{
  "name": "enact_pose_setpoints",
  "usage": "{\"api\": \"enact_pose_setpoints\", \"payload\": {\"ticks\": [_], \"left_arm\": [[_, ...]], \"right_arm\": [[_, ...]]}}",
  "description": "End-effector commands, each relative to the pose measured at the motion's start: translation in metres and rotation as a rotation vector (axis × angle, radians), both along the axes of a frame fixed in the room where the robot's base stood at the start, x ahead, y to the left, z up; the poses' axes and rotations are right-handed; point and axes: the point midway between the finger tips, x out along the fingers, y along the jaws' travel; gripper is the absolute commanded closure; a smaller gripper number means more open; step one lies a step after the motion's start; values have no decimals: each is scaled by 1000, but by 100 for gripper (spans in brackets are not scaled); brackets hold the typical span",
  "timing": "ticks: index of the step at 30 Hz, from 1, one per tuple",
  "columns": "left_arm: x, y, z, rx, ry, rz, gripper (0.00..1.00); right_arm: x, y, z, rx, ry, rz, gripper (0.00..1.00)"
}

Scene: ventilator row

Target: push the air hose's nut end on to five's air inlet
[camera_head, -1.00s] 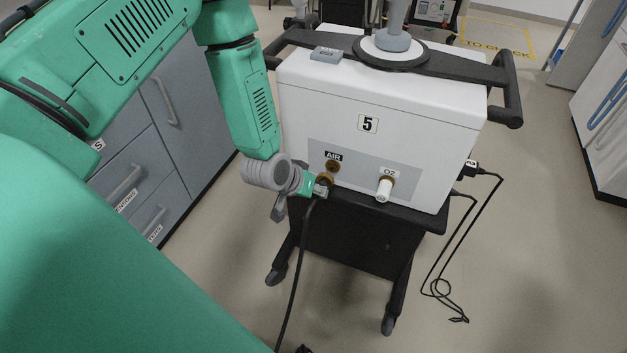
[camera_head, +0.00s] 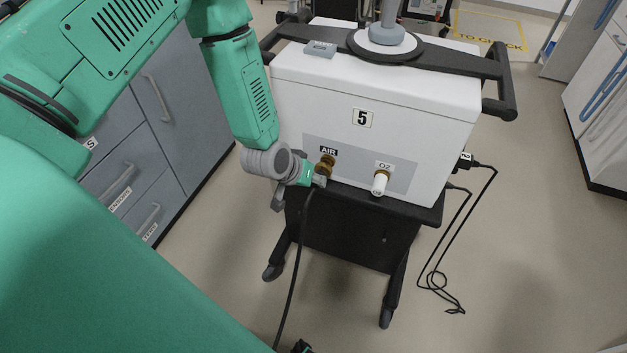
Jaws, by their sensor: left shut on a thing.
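Ventilator five is a white box (camera_head: 375,95) marked 5 on a black cart. Its brass air inlet (camera_head: 328,159) sits under the AIR label on the grey front panel. My left gripper (camera_head: 314,181) is shut on the air hose (camera_head: 296,262) near its top end, at the panel's lower left. The hose's brass nut end (camera_head: 321,171) is just below and in front of the inlet, overlapping it in the picture. I cannot tell whether the nut is on the inlet or only touching it. The black hose hangs down from the gripper. My right gripper is out of view.
The O2 inlet with a white fitting (camera_head: 380,183) is right of the air inlet. A black power cable (camera_head: 437,270) hangs at the cart's right. Grey drawer cabinets (camera_head: 150,140) stand at left. A small dark object (camera_head: 301,346) lies at the bottom edge.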

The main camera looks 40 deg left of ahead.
Motion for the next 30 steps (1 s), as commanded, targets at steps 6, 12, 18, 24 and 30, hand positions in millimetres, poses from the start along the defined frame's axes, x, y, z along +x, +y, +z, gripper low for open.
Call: {"api": "enact_pose_setpoints", "payload": {"ticks": [6,12,18,24,30], "left_arm": [[0,-1,1,1,-1,-1,100],[3,0,0,1,-2,0,100],[7,2,0,0,-2,0,100],[11,2,0,-1,-1,0,100],[15,3,0,0,-2,0,100]], "right_arm": [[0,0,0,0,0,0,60],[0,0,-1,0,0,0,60],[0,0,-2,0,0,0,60],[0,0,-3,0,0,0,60],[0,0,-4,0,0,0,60]]}}
